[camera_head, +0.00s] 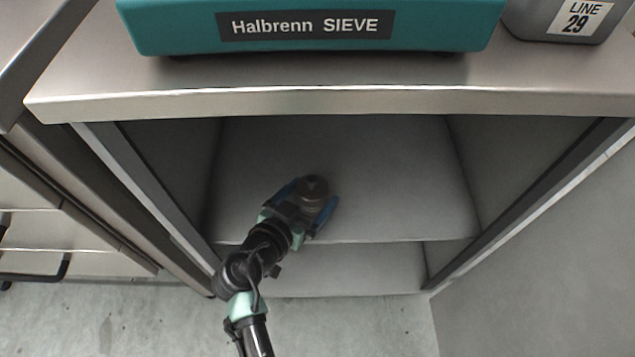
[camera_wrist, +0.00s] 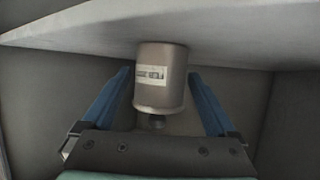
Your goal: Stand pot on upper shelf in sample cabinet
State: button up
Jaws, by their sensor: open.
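The pot (camera_head: 312,183) is a small grey-brown cylinder with a knobbed top. It appears upright on the upper shelf (camera_head: 390,190) inside the open sample cabinet (camera_head: 538,205). In the wrist view the pot (camera_wrist: 160,80) looks upside down, with a white label, and its base meets the pale shelf (camera_wrist: 235,48). My gripper (camera_head: 318,190) reaches in from the front left with its blue fingers on either side of the pot. The wrist view shows my gripper (camera_wrist: 159,74) open, with a gap between each finger and the pot.
A lower shelf (camera_head: 350,270) lies below. The cabinet's side walls and the steel worktop (camera_head: 330,103) bound the opening. A teal sieve unit (camera_head: 310,25) and a grey box labelled LINE 29 (camera_head: 545,28) stand on top. The upper shelf is otherwise clear.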

jog(key=p+v, duration=0.2)
jog(key=v, duration=0.6)
jog(key=shift+s+a+r, duration=0.15)
jog(key=shift+s+r, duration=0.05)
jog(key=shift+s, duration=0.05)
